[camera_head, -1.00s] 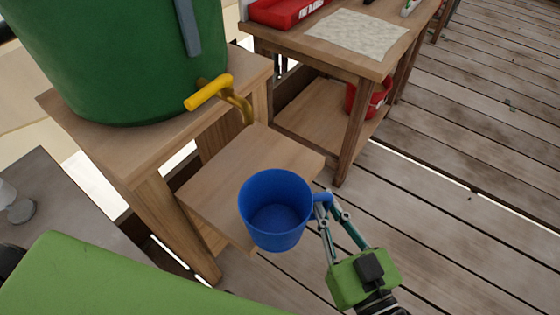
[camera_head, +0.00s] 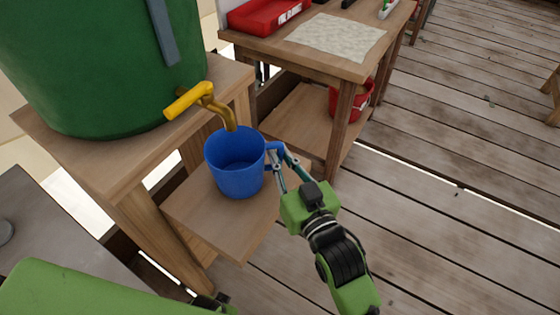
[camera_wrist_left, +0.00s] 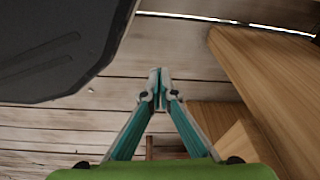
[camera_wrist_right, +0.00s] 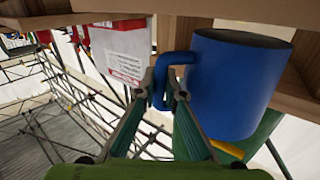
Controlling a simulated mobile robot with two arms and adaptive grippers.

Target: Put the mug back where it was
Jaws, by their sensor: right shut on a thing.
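The blue mug (camera_head: 238,168) is upright and looks empty, over the small wooden shelf (camera_head: 190,215) below the yellow tap (camera_head: 190,99). I cannot tell whether its base touches the shelf. My right gripper (camera_head: 276,160) is shut on the mug's handle, on the mug's right side. In the right wrist view the mug (camera_wrist_right: 238,85) fills the right part, with the fingers (camera_wrist_right: 163,85) at its handle. In the left wrist view my left gripper (camera_wrist_left: 158,78) has its fingertips together with nothing between them, above the floor planks.
The large green barrel (camera_head: 90,60) with the tap stands on a wooden stand (camera_head: 95,165). A workbench (camera_head: 345,75) behind holds a red tray (camera_head: 262,15) and a pale cloth (camera_head: 336,36). A red bucket (camera_head: 352,97) is on its lower shelf. The plank floor (camera_head: 440,200) at right is open.

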